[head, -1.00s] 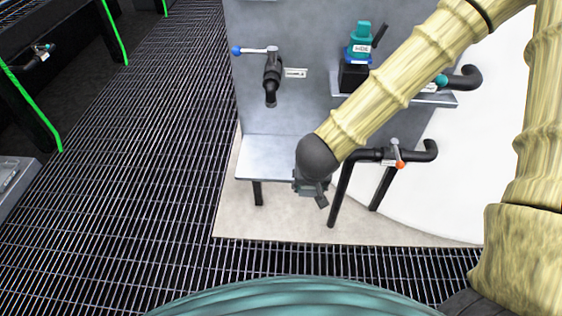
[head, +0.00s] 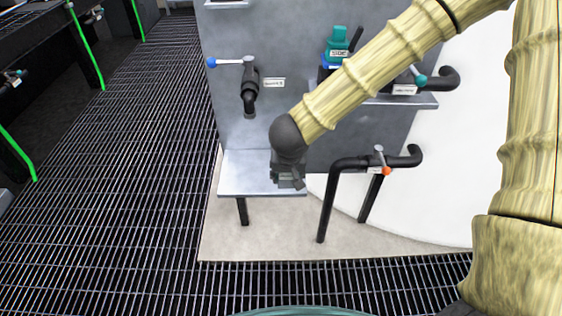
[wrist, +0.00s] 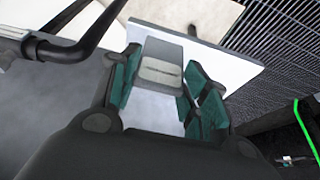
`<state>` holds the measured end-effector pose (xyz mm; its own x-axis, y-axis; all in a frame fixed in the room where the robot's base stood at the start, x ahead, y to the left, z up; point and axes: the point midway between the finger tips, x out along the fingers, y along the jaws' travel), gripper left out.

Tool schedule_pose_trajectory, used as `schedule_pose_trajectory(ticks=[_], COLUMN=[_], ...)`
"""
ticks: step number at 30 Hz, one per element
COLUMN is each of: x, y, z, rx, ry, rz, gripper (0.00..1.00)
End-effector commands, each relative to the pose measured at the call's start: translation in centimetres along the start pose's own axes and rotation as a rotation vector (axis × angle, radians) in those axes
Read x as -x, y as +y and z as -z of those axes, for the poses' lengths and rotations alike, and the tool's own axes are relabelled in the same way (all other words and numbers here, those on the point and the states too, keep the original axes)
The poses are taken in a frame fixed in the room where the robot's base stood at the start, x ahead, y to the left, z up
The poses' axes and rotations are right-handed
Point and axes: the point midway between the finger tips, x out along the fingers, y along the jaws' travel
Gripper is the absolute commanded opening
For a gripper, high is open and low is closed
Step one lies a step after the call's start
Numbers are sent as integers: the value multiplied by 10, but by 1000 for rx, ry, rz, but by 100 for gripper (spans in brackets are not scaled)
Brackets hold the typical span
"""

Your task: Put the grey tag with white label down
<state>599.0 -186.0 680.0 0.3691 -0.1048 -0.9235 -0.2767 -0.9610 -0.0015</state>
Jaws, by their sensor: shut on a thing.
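The grey tag with a pale label (wrist: 161,68) is between the teal-padded fingers of my gripper (wrist: 160,78) in the wrist view. My gripper is shut on it. Behind the tag, in the same view, is the bright metal shelf (wrist: 215,62). In the head view my gripper (head: 290,178) is at the right part of the low metal shelf (head: 238,178). There the gripper mostly hides the tag. I cannot tell whether the tag touches the shelf or is held just above it.
A black pipe with an orange-tipped valve (head: 380,163) stands right of the shelf. A black tap with a blue-tipped lever (head: 249,85) is on the grey panel above. A teal device (head: 338,45) sits higher up. The shelf's left part is clear.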

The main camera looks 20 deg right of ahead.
Motion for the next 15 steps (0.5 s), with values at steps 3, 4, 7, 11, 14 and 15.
schedule_pose_trajectory(ticks=[3, 4, 7, 11, 14, 15], x=[-11, -13, -22, -30, -32, -33], y=[-5, -6, -10, -13, -14, -14], z=[22, 27, 42, 56, 60, 61], rx=[-3, -3, -2, -2, 0, 0], ry=[-1, -1, -1, -1, -1, -1], rz=[0, 0, 0, 0, 0, 0], gripper=[25, 25, 25, 25, 25, 25])
